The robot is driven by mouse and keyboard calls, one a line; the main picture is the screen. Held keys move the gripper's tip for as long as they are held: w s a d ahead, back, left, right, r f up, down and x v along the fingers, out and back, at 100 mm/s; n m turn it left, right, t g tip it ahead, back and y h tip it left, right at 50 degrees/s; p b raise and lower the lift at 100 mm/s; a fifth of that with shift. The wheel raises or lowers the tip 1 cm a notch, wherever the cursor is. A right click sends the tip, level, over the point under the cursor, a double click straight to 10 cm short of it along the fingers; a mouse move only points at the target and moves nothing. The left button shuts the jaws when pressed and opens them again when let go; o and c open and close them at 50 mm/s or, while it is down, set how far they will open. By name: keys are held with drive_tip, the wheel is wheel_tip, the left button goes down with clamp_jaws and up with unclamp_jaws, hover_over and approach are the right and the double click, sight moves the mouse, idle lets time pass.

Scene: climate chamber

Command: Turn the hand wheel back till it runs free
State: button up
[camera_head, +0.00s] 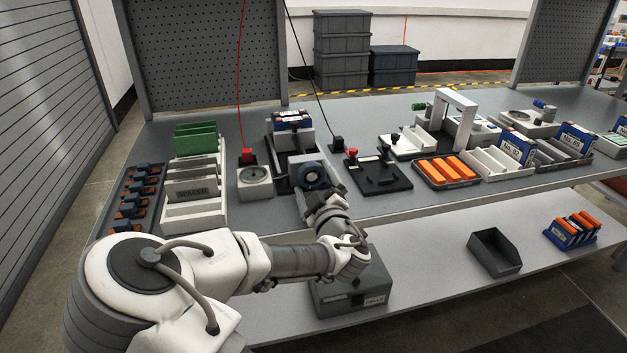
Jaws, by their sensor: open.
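The hand wheel (313,175) is a dark round wheel with a lighter hub. It sits on the front of a grey and white fixture (297,144) with blue and white parts on top, on the bench. My gripper (318,192) is open, just in front of and below the wheel. Its fingertips are small in the picture and partly merge with the wheel's lower rim, so I cannot tell whether they touch it. The wheel's lower edge is partly hidden by my gripper.
A white dial box (255,182) stands left of the fixture. A black plate with a handle (379,175) lies to the right. White trays with green parts (195,165) stand farther left. A grey box (350,287) sits on the lower shelf under my wrist. The bench front edge is near my arm.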

drive_tip(key=c, duration=1.2)
drive_tip(key=shift+c, duration=0.2)
drive_tip(key=shift+n, duration=0.4)
